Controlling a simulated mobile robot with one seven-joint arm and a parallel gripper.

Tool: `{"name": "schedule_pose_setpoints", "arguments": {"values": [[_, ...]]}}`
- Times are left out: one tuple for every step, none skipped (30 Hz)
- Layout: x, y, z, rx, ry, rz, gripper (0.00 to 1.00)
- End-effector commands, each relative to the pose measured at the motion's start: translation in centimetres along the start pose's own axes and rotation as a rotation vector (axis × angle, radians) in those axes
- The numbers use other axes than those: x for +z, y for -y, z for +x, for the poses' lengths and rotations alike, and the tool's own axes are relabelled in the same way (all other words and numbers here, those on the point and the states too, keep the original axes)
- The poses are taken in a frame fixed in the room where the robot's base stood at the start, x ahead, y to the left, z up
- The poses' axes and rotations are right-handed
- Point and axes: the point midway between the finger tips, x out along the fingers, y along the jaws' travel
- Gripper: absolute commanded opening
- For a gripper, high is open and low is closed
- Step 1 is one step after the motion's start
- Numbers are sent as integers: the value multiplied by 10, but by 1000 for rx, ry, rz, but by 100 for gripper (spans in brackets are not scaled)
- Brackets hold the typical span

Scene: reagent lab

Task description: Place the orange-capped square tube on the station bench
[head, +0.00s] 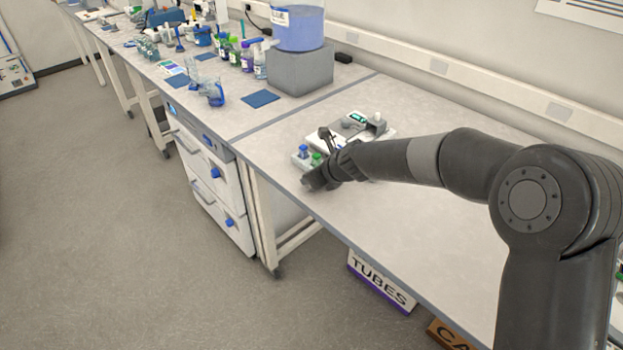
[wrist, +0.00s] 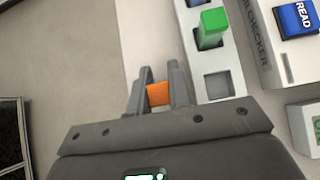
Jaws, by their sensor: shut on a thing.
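My gripper (wrist: 157,90) is shut on the orange-capped square tube (wrist: 158,94). Only its orange cap shows between the fingers in the wrist view. In the head view my gripper (head: 316,178) is low over the near-left part of the pale bench (head: 430,225), by its front edge; the tube is hidden there. I cannot tell whether the tube touches the bench. A white rack (wrist: 240,88) is just right of the fingers in the wrist view. It holds a green-capped square tube (wrist: 212,25) and has an empty square slot (wrist: 218,85).
A white checker device (wrist: 262,45) with a blue READ button (wrist: 297,18) stands beside the rack. A blue-capped tube (head: 303,150) shows in the head view. Bare bench lies left of the rack in the wrist view. Bottles and blue mats (head: 261,98) occupy the farther bench.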

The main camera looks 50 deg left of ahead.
Motion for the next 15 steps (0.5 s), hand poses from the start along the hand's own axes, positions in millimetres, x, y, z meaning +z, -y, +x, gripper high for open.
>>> {"name": "schedule_pose_setpoints", "arguments": {"values": [[-4,0,4,2,0,2,0],[-5,0,4,1,0,1,0],[-5,0,5,1,1,0,0],[-4,0,4,0,1,0,0],[-4,0,4,0,1,0,0],[-4,0,4,0,1,0,0],[-4,0,4,0,1,-1,0],[-4,0,4,0,1,-1,0],[-5,0,4,0,1,0,0],[-5,0,5,0,1,0,0],[-6,0,6,1,0,0,0],[-7,0,7,1,0,0,0],[-6,0,6,0,1,-1,20],[-6,0,6,0,1,-1,23],[-6,0,6,0,1,-1,26]]}}
